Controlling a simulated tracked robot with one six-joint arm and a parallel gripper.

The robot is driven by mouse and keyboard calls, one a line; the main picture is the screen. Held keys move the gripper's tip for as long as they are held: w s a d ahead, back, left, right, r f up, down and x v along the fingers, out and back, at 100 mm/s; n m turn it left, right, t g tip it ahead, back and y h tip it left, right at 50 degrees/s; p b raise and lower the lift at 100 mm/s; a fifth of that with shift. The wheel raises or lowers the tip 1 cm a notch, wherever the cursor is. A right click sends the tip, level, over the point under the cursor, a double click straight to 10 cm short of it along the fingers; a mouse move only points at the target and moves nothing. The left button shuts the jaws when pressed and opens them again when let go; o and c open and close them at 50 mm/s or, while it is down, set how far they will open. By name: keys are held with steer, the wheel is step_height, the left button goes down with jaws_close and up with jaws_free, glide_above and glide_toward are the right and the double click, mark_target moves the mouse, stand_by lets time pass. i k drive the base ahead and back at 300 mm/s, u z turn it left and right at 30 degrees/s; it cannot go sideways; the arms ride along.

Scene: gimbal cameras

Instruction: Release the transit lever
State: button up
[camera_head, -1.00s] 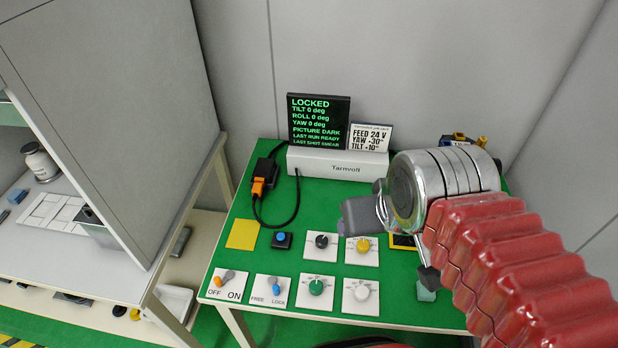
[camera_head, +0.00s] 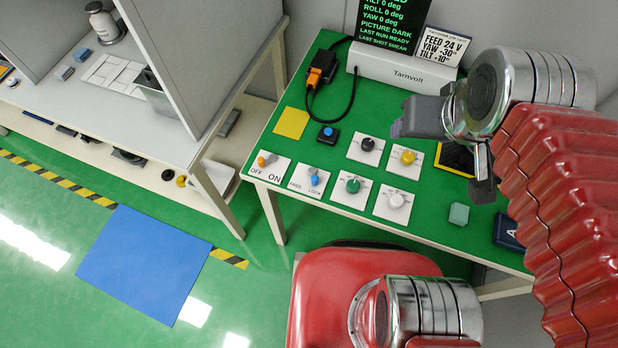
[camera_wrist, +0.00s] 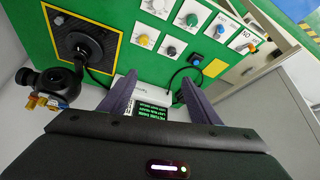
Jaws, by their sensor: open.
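The transit lever (camera_head: 314,180) has a blue tip and stands on a white plate marked FREE and LOCK, at the table's front left. Its tip points towards the LOCK side. The lever plate also shows near the top of the wrist view (camera_wrist: 225,27). My gripper (camera_head: 443,155) is open and empty, above the right half of the table and apart from the lever. Its two fingers (camera_wrist: 158,98) show spread in the wrist view. The dark status screen (camera_head: 395,18) is cut off at the top; its text also shows between my fingers in the wrist view.
An OFF/ON switch (camera_head: 266,164) sits left of the lever. Green (camera_head: 353,185), black (camera_head: 367,145), yellow (camera_head: 407,158) and white (camera_head: 396,200) knobs stand to its right. A blue button (camera_head: 327,133) is behind it. A black gimbal device (camera_wrist: 62,80) shows in the wrist view.

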mark_target(312, 171)
steer(key=k, duration=1.3)
steer(key=u, duration=0.3)
steer(key=i, duration=0.75)
steer(key=u, duration=0.7)
steer(key=i, duration=0.6)
steer(key=u, duration=0.2)
